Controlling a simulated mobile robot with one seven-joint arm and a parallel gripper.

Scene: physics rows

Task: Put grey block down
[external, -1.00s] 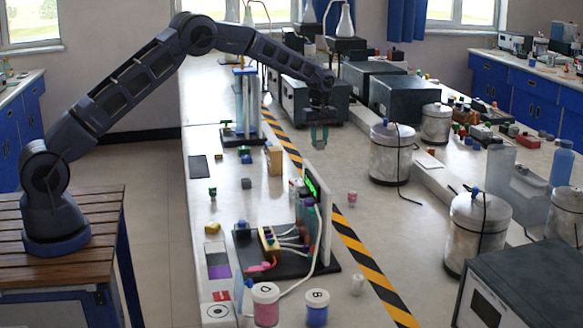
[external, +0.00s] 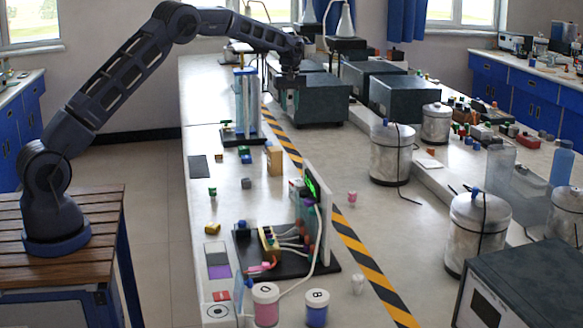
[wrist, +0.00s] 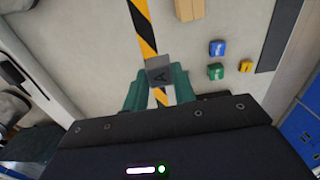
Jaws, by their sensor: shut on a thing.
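My gripper (external: 290,104) hangs in the air, in front of the dark boxes behind the table's far half. In that view the block overlaps the yellow-black striped tape, with the bench below. In the external view the held block is too dark and small to make out clearly. Another small grey block (external: 246,183) lies on the white table, left of the striped tape.
Wooden block (wrist: 187,10), blue block (wrist: 217,47), green block (wrist: 215,71) and yellow block (wrist: 246,66) lie right of the striped tape (wrist: 145,30). A dark mat (external: 197,166) lies at the table's left edge. An upright panel (external: 318,215) with wiring stands nearer. Bare table surrounds the small grey block.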

